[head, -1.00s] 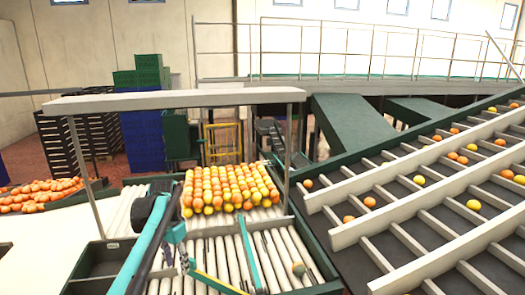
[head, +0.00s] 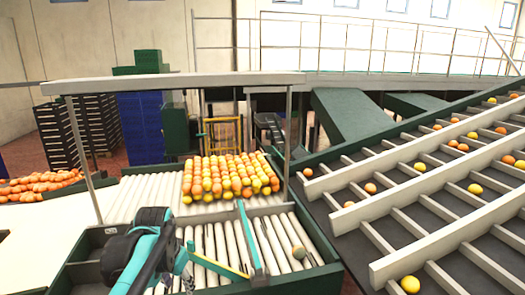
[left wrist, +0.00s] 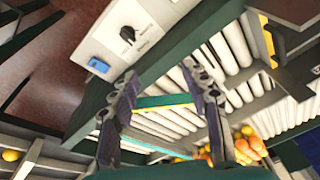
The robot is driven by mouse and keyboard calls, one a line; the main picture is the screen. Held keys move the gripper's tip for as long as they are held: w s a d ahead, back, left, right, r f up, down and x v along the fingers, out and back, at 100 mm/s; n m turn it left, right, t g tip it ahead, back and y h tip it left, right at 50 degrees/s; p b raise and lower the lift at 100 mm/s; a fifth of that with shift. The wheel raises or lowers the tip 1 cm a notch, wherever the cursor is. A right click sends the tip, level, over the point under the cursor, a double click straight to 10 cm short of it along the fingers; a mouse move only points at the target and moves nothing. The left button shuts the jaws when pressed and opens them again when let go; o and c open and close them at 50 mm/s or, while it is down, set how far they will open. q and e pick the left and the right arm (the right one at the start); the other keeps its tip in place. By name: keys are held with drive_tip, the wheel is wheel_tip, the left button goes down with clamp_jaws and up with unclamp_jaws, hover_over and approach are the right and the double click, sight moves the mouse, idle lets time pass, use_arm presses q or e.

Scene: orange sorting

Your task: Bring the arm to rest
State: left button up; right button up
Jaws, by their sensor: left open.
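My left arm comes in at the lower left of the head view, its black and teal links bent. My left gripper (head: 186,268) is low over the near side of the roller table and partly hidden by the arm. In the left wrist view its two dark fingers (left wrist: 163,80) are spread apart with nothing held between them. White rollers and a teal and yellow bar show beyond them. My right gripper is not in view.
Oranges (head: 228,175) sit packed on the white rollers (head: 135,197). A metal frame (head: 170,83) spans above. A sloped slatted conveyor (head: 430,185) carries scattered fruit. A control box (left wrist: 130,35) shows in the wrist view.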

use_arm(q)
drive_tip(key=s+d+f+n+t+b, duration=0.3)
drive_tip(key=s+f+b, duration=0.6)
drive_tip(key=s+f, duration=0.8)
drive_tip(key=shift+s+d+f+t, duration=0.15)
drive_tip(key=shift+d+f+t, duration=0.5)
drive_tip(key=shift+f, duration=0.25)
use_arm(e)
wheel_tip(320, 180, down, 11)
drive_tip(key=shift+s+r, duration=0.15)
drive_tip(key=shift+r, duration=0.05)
use_arm(q)
drive_tip(key=shift+a, duration=0.1)
